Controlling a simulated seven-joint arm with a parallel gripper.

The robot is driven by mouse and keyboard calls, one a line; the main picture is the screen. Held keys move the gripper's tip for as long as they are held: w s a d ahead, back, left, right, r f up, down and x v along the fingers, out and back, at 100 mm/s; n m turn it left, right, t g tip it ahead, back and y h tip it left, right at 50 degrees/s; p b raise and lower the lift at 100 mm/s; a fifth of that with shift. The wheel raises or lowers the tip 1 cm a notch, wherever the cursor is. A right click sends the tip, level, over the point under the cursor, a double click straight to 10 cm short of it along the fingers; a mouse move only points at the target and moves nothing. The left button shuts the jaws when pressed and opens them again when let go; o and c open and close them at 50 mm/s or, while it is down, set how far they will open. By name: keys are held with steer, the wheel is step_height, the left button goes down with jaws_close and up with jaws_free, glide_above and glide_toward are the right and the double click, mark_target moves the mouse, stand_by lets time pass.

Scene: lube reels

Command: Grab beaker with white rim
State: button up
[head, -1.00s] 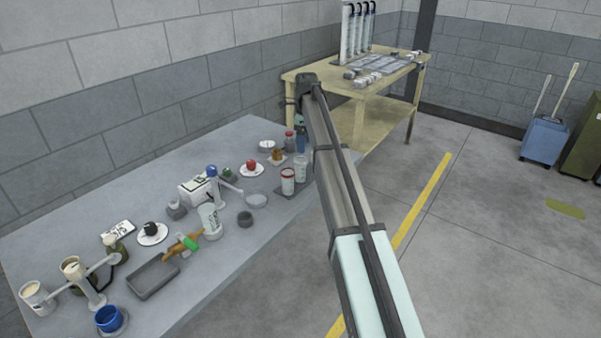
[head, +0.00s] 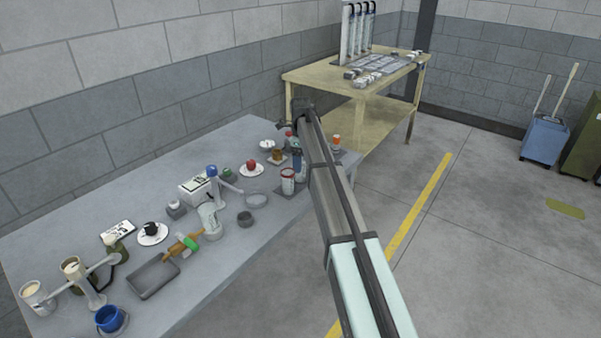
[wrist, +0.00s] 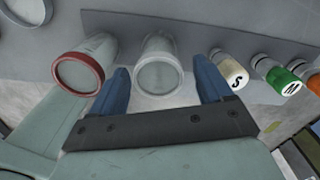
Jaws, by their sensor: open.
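The beaker with the white rim (wrist: 158,72) is clear and shows in the middle of the wrist view. My gripper (wrist: 161,67) is open, with one blue finger on each side of this beaker. Small gaps show between the fingers and the beaker's wall, and I cannot tell whether either touches it. A similar beaker with a red rim (wrist: 84,68) stands just left of the left finger. In the head view the red-rimmed beaker (head: 287,181) stands near the table's right end. My arm mostly hides the white-rimmed beaker there.
A bottle marked S (wrist: 232,72) stands close to the right finger. A green-labelled bottle marked M (wrist: 287,78) and an orange-labelled one stand farther right. The grey table (head: 110,205) carries cups, plates and a tray (head: 153,277) to the left.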

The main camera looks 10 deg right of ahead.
steer(key=shift+a+f, duration=0.1)
steer(key=shift+f, duration=2.3)
steer(key=shift+c, duration=0.4)
steer(key=c, duration=1)
steer(key=shift+o, duration=0.2)
